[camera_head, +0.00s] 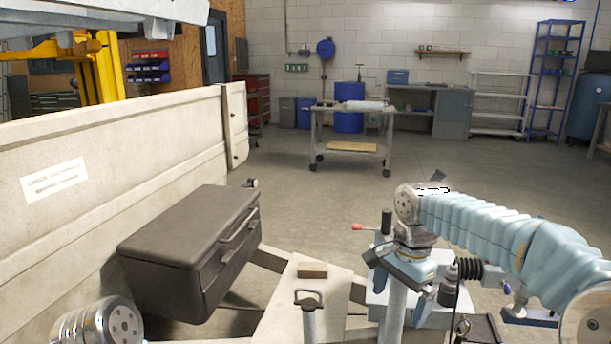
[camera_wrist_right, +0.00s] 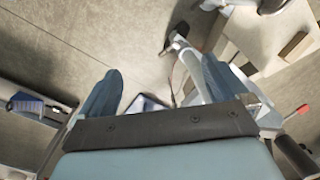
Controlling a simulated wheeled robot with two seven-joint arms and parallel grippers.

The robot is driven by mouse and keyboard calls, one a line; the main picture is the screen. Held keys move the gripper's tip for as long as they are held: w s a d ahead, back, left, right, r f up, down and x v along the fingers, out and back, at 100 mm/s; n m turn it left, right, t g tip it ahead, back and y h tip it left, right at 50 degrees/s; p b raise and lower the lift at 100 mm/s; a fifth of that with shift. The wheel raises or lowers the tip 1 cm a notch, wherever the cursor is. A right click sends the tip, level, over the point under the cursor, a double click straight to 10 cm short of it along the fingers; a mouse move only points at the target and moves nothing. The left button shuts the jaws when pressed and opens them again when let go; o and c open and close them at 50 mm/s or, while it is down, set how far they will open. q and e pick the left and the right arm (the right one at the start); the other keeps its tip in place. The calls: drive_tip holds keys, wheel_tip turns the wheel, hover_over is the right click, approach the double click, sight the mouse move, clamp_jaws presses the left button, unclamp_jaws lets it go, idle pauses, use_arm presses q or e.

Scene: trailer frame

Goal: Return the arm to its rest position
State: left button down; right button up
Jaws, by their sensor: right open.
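My right arm (camera_head: 490,228) comes in from the right, pale blue and ribbed, and bends downward at its wrist. My right gripper (camera_head: 400,272) points down above the front of the trailer frame. In the right wrist view its two blue-grey fingers (camera_wrist_right: 158,92) stand wide apart with nothing held between them. The concrete floor and parts of the frame show beyond them. Whether a finger touches the frame parts is hard to tell. My left gripper is not in view.
A dark toolbox (camera_head: 195,250) sits beside the trailer's cream wall (camera_head: 120,150). A wooden block (camera_head: 313,270) lies on the pale frame plate, near a handled post (camera_head: 309,315). A red-tipped lever (camera_head: 358,227) stands close left of the gripper. Open floor lies beyond.

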drive_tip(key=s+a+f+n+y, duration=0.1)
drive_tip(key=s+a+f+n, duration=0.15)
drive_tip(key=f, duration=1.15)
drive_tip(key=s+a+f+n+y, duration=0.1)
drive_tip(key=a+f+n, duration=0.2)
drive_tip(key=f, duration=1)
drive_tip(key=s+a+f+n+y, duration=0.1)
drive_tip(key=s+f+n, duration=0.3)
drive_tip(key=s+f, duration=1)
drive_tip(key=s+a, duration=0.1)
drive_tip(key=s, duration=0.2)
drive_tip(key=shift+f+t+y, duration=0.3)
drive_tip(key=shift+f, duration=0.05)
